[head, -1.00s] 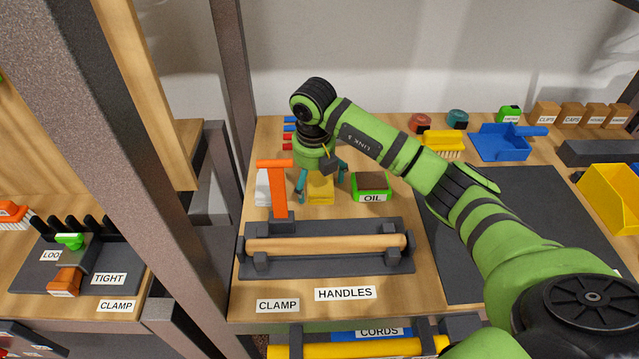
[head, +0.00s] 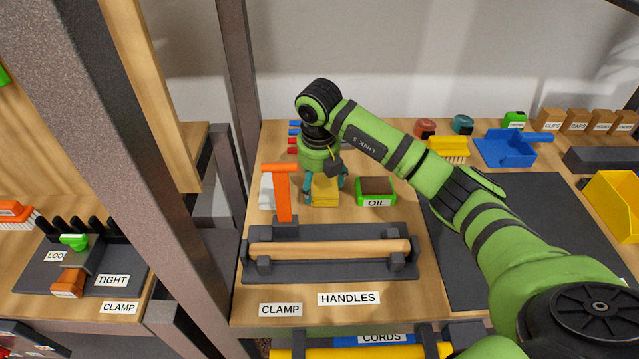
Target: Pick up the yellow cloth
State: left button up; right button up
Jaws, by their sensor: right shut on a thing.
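The yellow cloth (head: 325,190) is a small folded block at the back left of the wooden bench, between the orange clamp and the oil box. My right gripper (head: 325,195) points straight down over it, with its teal fingers on either side. It is shut on the cloth. The gripper body hides the cloth's upper part, and I cannot tell whether the cloth is clear of the bench. My left gripper is not in view.
An orange clamp (head: 282,195) stands close left of the gripper. The green OIL box (head: 376,191) is close on the right. A wooden handle in a dark rack (head: 330,268) lies in front. A steel post (head: 150,150) rises at left. The dark mat (head: 515,230) is bare.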

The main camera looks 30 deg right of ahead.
aim_at(319, 180)
notch_tip(319, 180, up, 4)
jog(key=shift+w+f, duration=0.1)
jog(key=shift+f, duration=0.15)
jog(key=s+a+r, duration=0.3)
jog(key=s+r, duration=0.3)
jog(key=s, duration=0.5)
jog(key=shift+s+r+p, duration=0.2)
jog(key=shift+r+p, duration=0.05)
jog(key=shift+p, duration=0.2)
jog(key=shift+o, duration=0.6)
jog(key=shift+a, duration=0.1)
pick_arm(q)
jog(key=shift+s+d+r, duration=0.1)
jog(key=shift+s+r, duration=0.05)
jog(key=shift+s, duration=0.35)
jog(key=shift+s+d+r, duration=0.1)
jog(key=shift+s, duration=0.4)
